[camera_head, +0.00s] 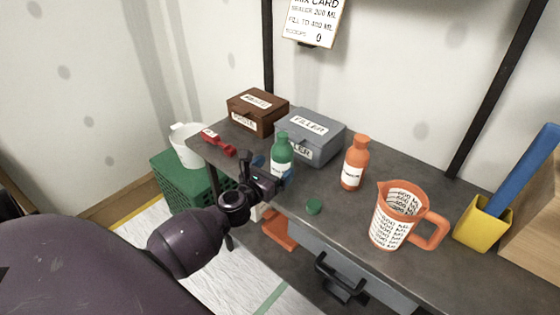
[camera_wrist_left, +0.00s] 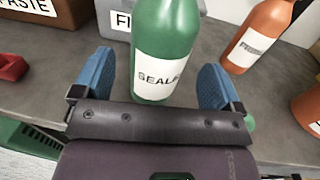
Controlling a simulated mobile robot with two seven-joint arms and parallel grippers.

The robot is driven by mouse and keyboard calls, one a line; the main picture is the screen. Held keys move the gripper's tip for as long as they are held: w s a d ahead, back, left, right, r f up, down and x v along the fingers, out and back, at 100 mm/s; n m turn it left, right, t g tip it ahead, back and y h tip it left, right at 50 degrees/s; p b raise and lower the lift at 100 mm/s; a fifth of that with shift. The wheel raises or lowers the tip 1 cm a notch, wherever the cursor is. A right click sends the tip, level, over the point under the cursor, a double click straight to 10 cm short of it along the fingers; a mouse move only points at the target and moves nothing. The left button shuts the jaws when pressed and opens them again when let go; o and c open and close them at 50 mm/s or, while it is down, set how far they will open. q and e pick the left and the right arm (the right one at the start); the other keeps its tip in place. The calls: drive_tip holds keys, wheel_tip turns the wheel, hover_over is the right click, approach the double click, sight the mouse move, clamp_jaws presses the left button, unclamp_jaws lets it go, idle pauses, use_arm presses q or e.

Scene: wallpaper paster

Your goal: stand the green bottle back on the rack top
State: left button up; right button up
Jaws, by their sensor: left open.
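The green bottle (camera_head: 281,157), with a white label, is upright at the front of the dark rack top (camera_head: 345,212), before the grey box. Its base is hidden in the head view by my left gripper (camera_head: 272,173). In the left wrist view the green bottle (camera_wrist_left: 166,40) shows between the two blue fingers of my left gripper (camera_wrist_left: 158,80). The fingers are open, one on each side, with visible gaps to the bottle. My right gripper is not in view.
A grey filler box (camera_head: 311,137) and brown paste box (camera_head: 257,112) stand behind. A red tool (camera_head: 218,143) lies left. A yellow holder (camera_head: 483,224) stands far right.

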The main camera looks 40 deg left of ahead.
use_arm(q)
drive_tip(key=s+d+f+n+g, duration=0.2)
drive_tip(key=s+d+f+n, duration=0.1)
drive_tip(key=s+n, duration=0.5)
drive_tip(key=s+d+f+n+g, duration=0.2)
drive_tip(key=s+d+f+n, duration=0.2)
drive_tip(key=s+n, duration=0.5)
drive_tip(key=s+d+f+n+g, duration=0.3)
drive_tip(key=s+f+n, duration=0.4)
drive_tip(key=n, duration=1)
drive_tip(key=shift+s+d+f+h, duration=0.2)
drive_tip(key=shift+s+h, duration=0.2)
drive_tip(key=shift+s, duration=0.4)
